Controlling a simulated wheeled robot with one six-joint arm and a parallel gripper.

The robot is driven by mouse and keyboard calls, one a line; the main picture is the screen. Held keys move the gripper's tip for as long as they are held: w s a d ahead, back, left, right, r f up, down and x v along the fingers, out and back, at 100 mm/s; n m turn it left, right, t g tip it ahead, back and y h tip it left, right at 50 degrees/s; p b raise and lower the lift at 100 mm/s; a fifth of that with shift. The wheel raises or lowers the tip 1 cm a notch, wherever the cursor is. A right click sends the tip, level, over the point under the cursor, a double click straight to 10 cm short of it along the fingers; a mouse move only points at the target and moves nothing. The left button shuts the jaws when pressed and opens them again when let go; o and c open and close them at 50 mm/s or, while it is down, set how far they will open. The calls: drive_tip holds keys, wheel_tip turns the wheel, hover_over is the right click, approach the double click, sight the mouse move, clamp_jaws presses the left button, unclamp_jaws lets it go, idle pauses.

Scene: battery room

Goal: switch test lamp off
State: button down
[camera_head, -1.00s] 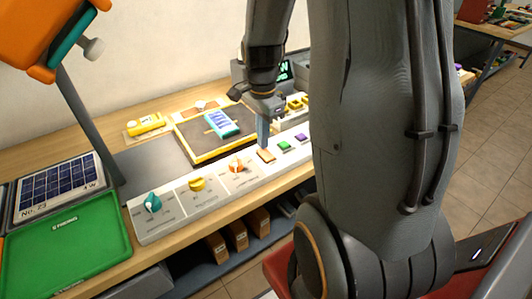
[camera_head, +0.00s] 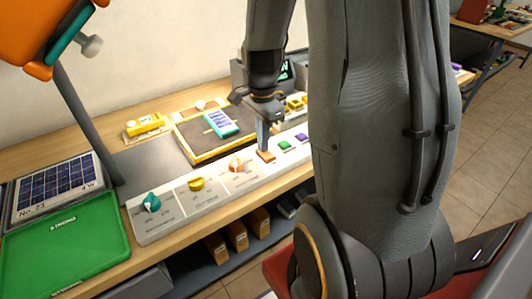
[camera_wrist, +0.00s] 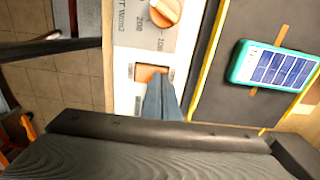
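A white control panel (camera_head: 215,193) runs along the bench front. It carries a teal knob (camera_head: 152,202), a yellow knob (camera_head: 196,183) and an orange knob (camera_head: 236,165). Right of these are an orange button (camera_head: 266,156), a green button (camera_head: 284,146) and a purple button (camera_head: 301,138). My gripper (camera_head: 263,147) points down at the orange button, its fingers together and empty. In the wrist view the fingertips (camera_wrist: 160,84) overlap the orange button (camera_wrist: 149,74); I cannot tell whether they touch it. No thing is clearly marked as the test lamp, and its state is not readable.
A teal device (camera_head: 222,123) lies on a yellow-edged dark board behind the panel. A green tray (camera_head: 66,240) and a solar panel (camera_head: 58,186) are at left. An orange lamp-like head (camera_head: 35,35) on a slanted post hangs upper left. A small screen (camera_head: 285,70) stands behind my gripper.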

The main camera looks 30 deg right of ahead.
wheel_tip(320, 180, up, 7)
drive_tip(key=p, duration=0.6)
idle(0.5)
idle(0.3)
